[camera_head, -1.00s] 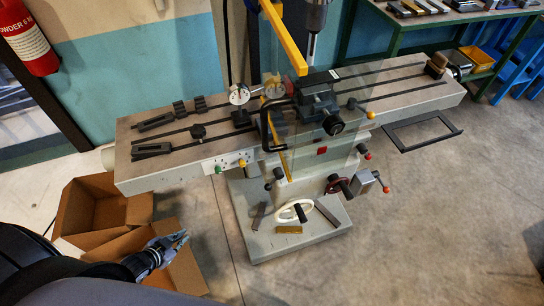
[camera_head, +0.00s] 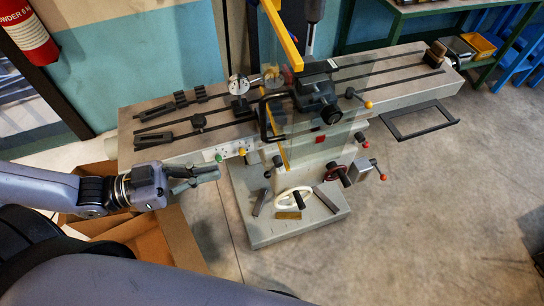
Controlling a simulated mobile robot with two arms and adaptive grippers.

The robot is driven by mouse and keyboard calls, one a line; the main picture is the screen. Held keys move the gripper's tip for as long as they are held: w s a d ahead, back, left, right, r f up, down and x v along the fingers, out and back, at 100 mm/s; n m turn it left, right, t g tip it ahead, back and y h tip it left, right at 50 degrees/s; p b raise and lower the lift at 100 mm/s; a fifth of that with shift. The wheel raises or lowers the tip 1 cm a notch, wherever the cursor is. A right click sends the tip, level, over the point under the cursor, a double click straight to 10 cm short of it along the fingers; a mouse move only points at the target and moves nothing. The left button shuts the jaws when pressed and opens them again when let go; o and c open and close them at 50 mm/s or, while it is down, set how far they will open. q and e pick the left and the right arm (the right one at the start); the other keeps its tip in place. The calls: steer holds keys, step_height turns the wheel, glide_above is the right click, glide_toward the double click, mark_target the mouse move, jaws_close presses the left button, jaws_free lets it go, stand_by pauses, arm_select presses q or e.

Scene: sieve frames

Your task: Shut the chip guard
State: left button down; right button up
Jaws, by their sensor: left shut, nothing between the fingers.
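The chip guard (camera_head: 284,155) is a clear panel with a yellow edge, hanging in front of the vise on the milling machine table. A black bar handle (camera_head: 263,122) stands out at its left side. A yellow bar (camera_head: 281,35) runs down to it from above. My left gripper (camera_head: 217,172) is shut and empty, near the front edge of the machine table, left of and lower in the picture than the handle, not touching it. Whether the panel sits fully across the vise is hard to tell through the clear sheet. My right gripper is not in view.
The machine table (camera_head: 400,95) carries a dial gauge (camera_head: 239,85), clamps and a vise (camera_head: 316,90). Green and yellow buttons sit on its front edge near my left gripper. A cardboard box (camera_head: 130,228) lies on the floor at left.

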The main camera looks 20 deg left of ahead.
arm_select(q)
steer(key=b, duration=0.3)
glide_toward(286, 157)
steer(key=x, duration=0.4)
steer(key=shift+w+d+r+b, duration=0.1)
steer(key=shift+w+d+b, duration=0.1)
steer(key=shift+d+b, duration=0.1)
steer(key=shift+p+x, duration=0.3)
steer(key=shift+x, duration=0.95)
steer(key=shift+w+d, duration=0.1)
